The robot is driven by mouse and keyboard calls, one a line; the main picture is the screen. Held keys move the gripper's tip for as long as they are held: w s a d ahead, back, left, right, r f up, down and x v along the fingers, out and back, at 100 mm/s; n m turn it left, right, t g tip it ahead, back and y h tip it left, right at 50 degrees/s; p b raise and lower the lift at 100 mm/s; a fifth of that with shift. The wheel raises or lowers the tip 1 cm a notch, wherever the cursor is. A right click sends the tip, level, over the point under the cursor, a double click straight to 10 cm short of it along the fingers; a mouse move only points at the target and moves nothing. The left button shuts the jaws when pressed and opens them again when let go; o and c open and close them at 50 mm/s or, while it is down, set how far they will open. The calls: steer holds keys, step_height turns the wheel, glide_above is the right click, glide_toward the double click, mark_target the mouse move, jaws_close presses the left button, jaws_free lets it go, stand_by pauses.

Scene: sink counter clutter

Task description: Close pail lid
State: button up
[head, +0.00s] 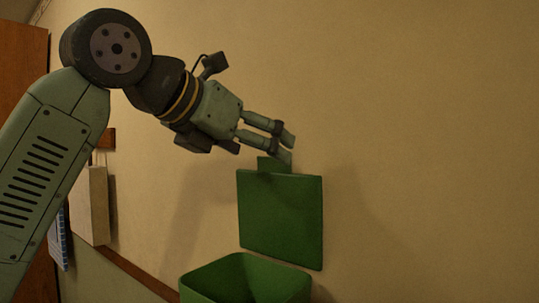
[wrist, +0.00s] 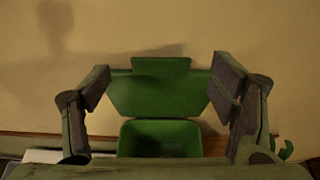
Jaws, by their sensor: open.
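The green pail (head: 245,280) stands at the bottom of the head view with its top open. Its green lid (head: 280,220) is upright behind the opening, near the wall, with a small tab (head: 275,165) at its top edge. My gripper (head: 290,148) is open and empty, just above the lid by the tab. In the head view its lower finger overlaps the tab; I cannot tell whether they touch. In the wrist view the lid (wrist: 158,95) and its tab (wrist: 161,65) show between my open fingers (wrist: 160,75), with the pail (wrist: 160,140) below.
A plain beige wall (head: 430,130) rises behind the pail. A pale board or box (head: 90,205) and a blue-edged thing (head: 62,238) are at the left, partly behind my arm. Space to the right of the lid looks clear.

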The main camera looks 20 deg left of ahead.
steer(key=x, duration=0.3)
steer(key=shift+w+d+f, duration=0.1)
steer(key=shift+w+d, duration=0.1)
steer(key=shift+w, duration=0.15)
steer(key=shift+c, duration=0.4)
steer(key=c, duration=1.6)
steer(key=shift+s+a+f, duration=0.1)
